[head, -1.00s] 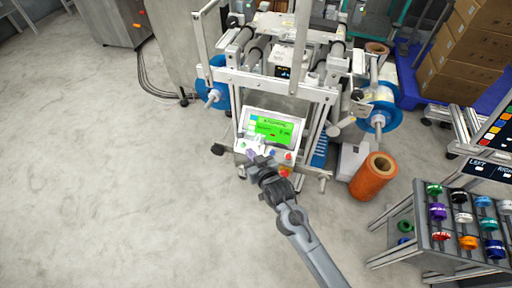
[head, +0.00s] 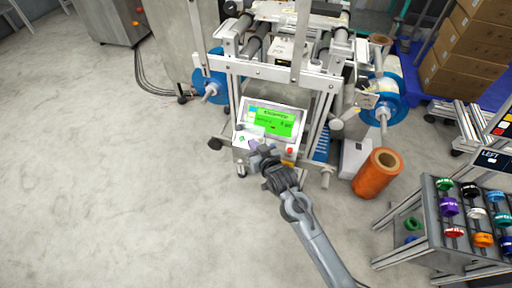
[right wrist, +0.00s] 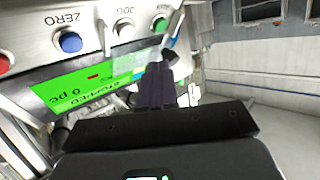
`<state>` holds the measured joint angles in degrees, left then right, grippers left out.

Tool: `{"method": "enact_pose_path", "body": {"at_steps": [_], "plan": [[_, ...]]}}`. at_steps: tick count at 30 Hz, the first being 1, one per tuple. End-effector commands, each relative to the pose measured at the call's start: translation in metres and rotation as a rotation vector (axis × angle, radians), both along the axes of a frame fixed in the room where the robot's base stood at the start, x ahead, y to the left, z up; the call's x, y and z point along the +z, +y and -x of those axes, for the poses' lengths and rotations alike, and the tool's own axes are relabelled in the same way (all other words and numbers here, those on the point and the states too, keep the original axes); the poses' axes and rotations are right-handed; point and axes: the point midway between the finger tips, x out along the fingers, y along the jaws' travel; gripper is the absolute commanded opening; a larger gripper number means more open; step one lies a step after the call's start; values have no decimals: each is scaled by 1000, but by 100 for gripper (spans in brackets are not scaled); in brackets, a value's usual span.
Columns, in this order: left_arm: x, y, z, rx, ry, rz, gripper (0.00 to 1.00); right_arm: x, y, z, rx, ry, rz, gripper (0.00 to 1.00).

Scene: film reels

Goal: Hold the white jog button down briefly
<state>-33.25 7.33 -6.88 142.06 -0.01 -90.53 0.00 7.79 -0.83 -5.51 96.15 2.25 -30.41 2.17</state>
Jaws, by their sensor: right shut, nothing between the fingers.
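The control panel (head: 247,108) of the machine has a lit green screen (head: 275,124) and a row of buttons below it. In the right wrist view the panel is upside down. The white jog button (right wrist: 120,29) sits there between the blue ZERO button (right wrist: 69,42) and a green button (right wrist: 160,23). My right gripper (head: 254,147) is shut and empty in front of the button row. In the right wrist view its dark fingertips (right wrist: 167,57) overlap the screen's edge, nearer the green button than the white one. Contact cannot be told. In the head view the white button cannot be made out. My left gripper is not in view.
A red button (head: 290,150) is at the panel's right end. An orange roll (head: 377,177) stands on the floor to the right. A rack (head: 432,205) of coloured reels is at the lower right. The floor to the left is clear.

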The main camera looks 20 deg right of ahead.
Motion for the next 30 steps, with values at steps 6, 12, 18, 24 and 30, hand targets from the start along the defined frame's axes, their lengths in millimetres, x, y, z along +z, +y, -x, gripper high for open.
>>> {"method": "enact_pose_path", "body": {"at_steps": [6, 12, 18, 24, 30], "plan": [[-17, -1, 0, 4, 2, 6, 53, -17, -10, -12, 0, 1, 3, 0], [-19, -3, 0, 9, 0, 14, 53, -24, -15, -18, 0, 2, 1, 0], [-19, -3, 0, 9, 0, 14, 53, -25, -16, -20, 0, 1, 1, 0], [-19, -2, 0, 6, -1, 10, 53, -25, -16, -20, 0, 1, 1, 0], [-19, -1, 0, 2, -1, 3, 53, -25, -16, -20, 0, 1, 1, 0]]}}
